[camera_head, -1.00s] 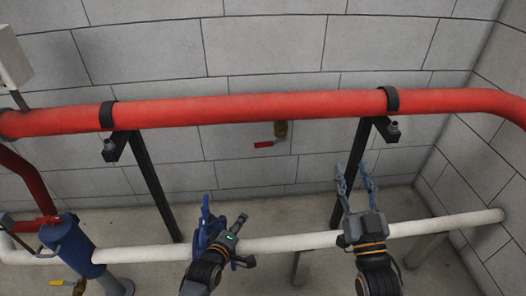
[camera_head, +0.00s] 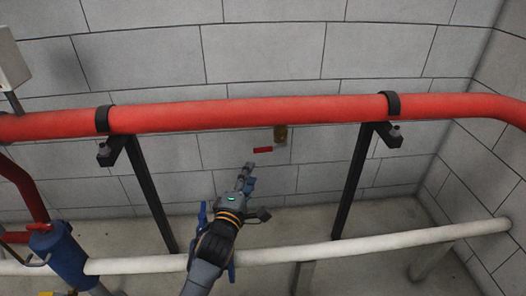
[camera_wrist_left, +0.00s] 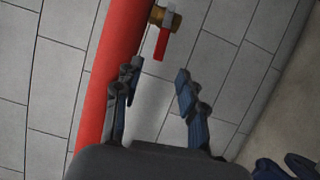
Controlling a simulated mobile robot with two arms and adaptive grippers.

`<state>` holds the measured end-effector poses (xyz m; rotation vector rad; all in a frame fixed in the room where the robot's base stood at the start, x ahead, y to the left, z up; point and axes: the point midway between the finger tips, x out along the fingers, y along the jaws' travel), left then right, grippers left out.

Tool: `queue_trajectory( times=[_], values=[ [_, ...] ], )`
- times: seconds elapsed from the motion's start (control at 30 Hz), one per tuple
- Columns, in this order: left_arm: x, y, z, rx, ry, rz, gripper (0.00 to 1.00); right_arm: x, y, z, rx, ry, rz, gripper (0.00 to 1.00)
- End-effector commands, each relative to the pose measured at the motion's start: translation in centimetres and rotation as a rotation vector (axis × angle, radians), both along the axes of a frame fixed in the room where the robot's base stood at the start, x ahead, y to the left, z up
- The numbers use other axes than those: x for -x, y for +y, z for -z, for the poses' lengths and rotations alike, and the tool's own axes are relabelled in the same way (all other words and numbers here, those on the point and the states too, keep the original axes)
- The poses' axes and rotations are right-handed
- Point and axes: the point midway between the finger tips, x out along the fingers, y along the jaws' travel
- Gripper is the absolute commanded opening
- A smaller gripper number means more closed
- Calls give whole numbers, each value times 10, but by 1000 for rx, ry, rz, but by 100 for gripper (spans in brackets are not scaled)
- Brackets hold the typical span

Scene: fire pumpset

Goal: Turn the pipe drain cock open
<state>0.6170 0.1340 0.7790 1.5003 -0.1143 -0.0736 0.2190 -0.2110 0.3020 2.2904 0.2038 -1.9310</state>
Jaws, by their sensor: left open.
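The pipe drain cock has a brass body (camera_head: 281,134) under the red pipe, with a small red lever (camera_head: 263,150) pointing left. In the left wrist view the brass body (camera_wrist_left: 166,17) is at the top and the red lever (camera_wrist_left: 162,44) hangs down from it. My left gripper (camera_head: 249,178) is just below and left of the lever in the head view. In the left wrist view my left gripper (camera_wrist_left: 157,88) is open and empty, with the lever beyond its fingertips, apart from them. My right gripper is out of view.
The thick red pipe (camera_head: 210,116) runs across above the gripper, carried on black brackets (camera_head: 148,190). A white pipe (camera_head: 385,243) runs low behind my left arm. A blue handwheel (camera_head: 202,216) is partly hidden by my wrist. A grey block wall (camera_head: 330,160) stands behind.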

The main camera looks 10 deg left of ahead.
Motion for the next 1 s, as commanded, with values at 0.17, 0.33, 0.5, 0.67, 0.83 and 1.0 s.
queue_trajectory(
  times=[0.17,0.33,0.5,0.67,0.83,1.0],
  values=[
    [-37,-4,-1,-3,-2,1,41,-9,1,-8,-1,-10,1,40],
    [-73,-8,-2,-4,-2,0,41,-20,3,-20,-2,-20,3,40],
    [-102,-12,-2,-2,0,1,41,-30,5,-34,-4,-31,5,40],
    [-117,-14,-3,-1,1,0,41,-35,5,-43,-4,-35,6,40],
    [-122,-15,-3,-2,2,0,41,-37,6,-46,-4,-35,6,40],
    [-122,-14,-3,-1,2,0,41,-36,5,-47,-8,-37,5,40]
  ],
)
